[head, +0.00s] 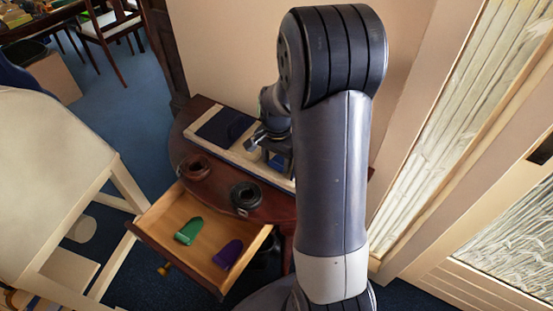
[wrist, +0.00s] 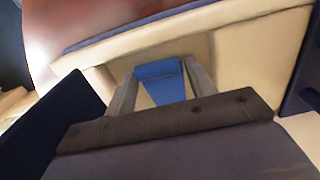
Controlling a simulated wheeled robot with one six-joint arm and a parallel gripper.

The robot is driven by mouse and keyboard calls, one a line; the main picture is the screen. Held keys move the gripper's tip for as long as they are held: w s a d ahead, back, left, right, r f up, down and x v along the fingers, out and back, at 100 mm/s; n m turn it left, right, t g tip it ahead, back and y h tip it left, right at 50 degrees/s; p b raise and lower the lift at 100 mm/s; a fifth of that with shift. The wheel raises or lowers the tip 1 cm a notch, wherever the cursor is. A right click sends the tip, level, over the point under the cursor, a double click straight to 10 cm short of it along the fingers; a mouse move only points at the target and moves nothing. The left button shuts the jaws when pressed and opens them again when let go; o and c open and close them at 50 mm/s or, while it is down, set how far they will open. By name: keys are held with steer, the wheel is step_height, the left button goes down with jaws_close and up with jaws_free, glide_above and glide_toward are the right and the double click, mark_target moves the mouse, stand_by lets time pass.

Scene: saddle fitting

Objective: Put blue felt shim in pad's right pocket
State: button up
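The blue felt shim (wrist: 160,82) shows in the wrist view between the two fingers of my gripper (wrist: 158,76). It spans the gap at the fingertips, and a cream strip shows beside its lower left part. I cannot tell whether the fingers press on it. In the head view my gripper (head: 270,140) is low over the right part of the cream pad (head: 235,152), and a small light blue patch shows just below it. The pad lies on the table, with a navy panel at its left.
The open drawer (head: 155,218) at the table's front holds a green shim (head: 188,231) and a purple shim (head: 228,254). Two dark coiled straps (head: 194,168) (head: 245,195) lie on the wooden table (head: 222,190). A wall stands behind it and a pale chair at the left.

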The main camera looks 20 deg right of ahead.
mark_target(277, 163)
steer(key=shift+o, duration=1.2)
step_height(277, 163, up, 12)
steer(key=p, duration=0.1)
steer(key=shift+r, duration=0.15)
stand_by(0.4)
